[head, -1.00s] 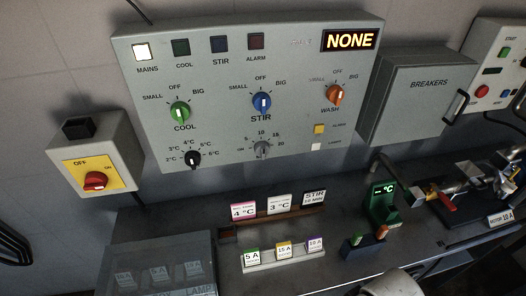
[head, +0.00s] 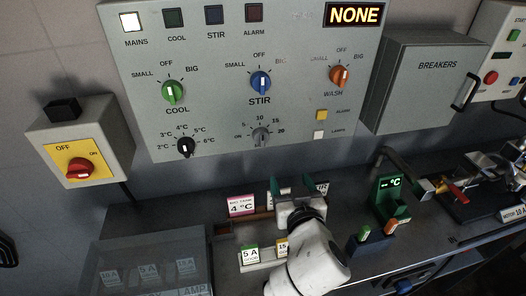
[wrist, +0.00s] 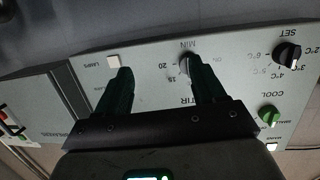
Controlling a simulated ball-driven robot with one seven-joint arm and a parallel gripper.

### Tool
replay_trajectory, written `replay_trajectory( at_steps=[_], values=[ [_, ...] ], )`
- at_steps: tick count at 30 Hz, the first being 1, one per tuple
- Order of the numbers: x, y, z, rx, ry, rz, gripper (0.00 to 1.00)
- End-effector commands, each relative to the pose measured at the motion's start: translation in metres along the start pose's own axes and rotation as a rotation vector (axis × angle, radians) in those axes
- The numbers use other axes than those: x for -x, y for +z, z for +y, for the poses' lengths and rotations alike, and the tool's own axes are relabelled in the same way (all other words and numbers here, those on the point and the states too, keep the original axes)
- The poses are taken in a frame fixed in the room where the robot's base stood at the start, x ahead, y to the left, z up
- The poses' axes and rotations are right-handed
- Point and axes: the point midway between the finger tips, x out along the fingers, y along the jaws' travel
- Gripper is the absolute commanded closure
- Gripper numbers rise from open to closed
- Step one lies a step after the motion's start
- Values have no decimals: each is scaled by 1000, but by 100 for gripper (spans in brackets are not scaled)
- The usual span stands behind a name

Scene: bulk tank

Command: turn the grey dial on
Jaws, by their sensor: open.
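The grey dial (head: 261,137) is a small knob at the bottom middle of the control panel (head: 225,100), under the blue STIR knob (head: 261,83). A scale with 5, 10, 15 and 20 curves over it. Which mark it points at is too small to tell. My gripper (head: 299,182) is open and empty, in front of and below the panel in the head view. In the wrist view the gripper (wrist: 159,66) has its dark green fingers spread toward the panel. The grey dial (wrist: 184,65) shows there by the right fingertip, which partly overlaps it; contact cannot be told.
A green COOL knob (head: 173,91), an orange WASH knob (head: 341,75) and a black temperature knob (head: 185,146) share the panel. A yellow switch box (head: 82,160) is left, the breaker box (head: 425,85) right. Cards and a green holder (head: 391,192) stand on the bench below.

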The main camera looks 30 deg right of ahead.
Motion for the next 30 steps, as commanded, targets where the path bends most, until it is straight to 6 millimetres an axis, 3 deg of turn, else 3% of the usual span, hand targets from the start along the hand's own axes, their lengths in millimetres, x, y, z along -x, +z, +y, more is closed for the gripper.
replay_trajectory(
  at_steps=[3,7,11,24,30],
  values=[
    [-5,-25,-26,-7,-55,136,31],
    [-5,-40,-38,-9,-86,195,31],
    [-14,-44,-40,-7,-88,201,31],
    [-87,-59,-46,-8,-87,198,31],
    [-106,-61,-47,-7,-86,197,31]
  ],
)
